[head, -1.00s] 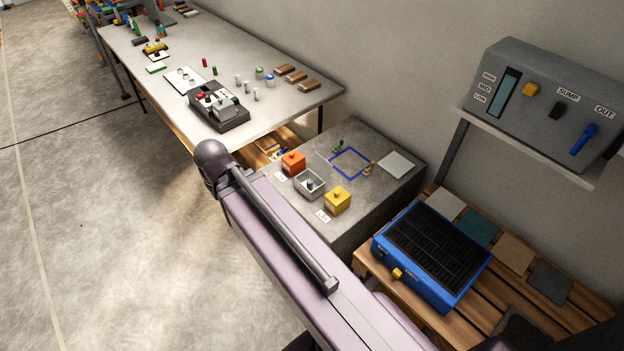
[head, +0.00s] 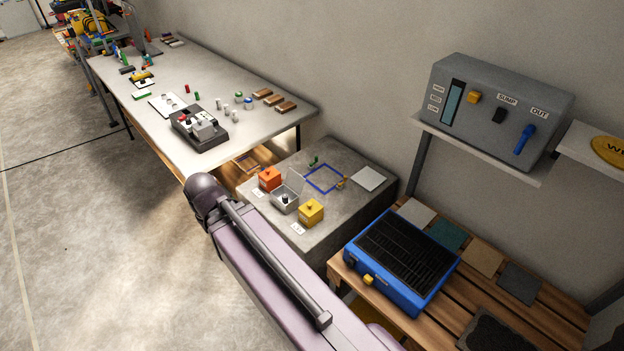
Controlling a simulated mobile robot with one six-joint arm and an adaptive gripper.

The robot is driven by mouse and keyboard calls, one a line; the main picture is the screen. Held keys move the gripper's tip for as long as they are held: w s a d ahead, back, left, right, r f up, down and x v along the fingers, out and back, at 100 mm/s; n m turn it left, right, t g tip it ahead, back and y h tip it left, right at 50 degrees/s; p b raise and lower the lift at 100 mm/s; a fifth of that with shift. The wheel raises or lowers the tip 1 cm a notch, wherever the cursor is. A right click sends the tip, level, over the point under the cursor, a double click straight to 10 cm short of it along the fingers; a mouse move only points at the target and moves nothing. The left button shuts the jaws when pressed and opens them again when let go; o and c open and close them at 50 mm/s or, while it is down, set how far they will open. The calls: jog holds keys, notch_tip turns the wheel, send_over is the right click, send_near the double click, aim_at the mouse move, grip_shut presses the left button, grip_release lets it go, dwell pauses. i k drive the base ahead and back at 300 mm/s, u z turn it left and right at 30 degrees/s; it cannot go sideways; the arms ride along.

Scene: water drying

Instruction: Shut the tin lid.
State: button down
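A small grey open-topped tin (head: 283,206) stands on the low grey block, between an orange box and a yellow box. Its thin grey lid (head: 294,182) stands raised at the tin's back side. A dark knob-like thing shows inside the tin. My purple arm crosses the lower middle of the view, with its dark joint in front of the block's left side. My gripper is not in view.
The orange box (head: 269,178) and yellow box (head: 311,212) stand close beside the tin. A blue frame (head: 324,179) and a pale plate (head: 369,178) lie behind on the block (head: 345,220). A blue case (head: 362,271) sits on a slatted pallet at right. A long table (head: 180,75) stands behind.

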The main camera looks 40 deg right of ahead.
aim_at(295, 181)
jog(key=z, duration=0.2)
jog(key=k, duration=0.15)
jog(key=u, duration=0.55)
jog(key=i, duration=1.15)
jog(key=z, duration=1.4)
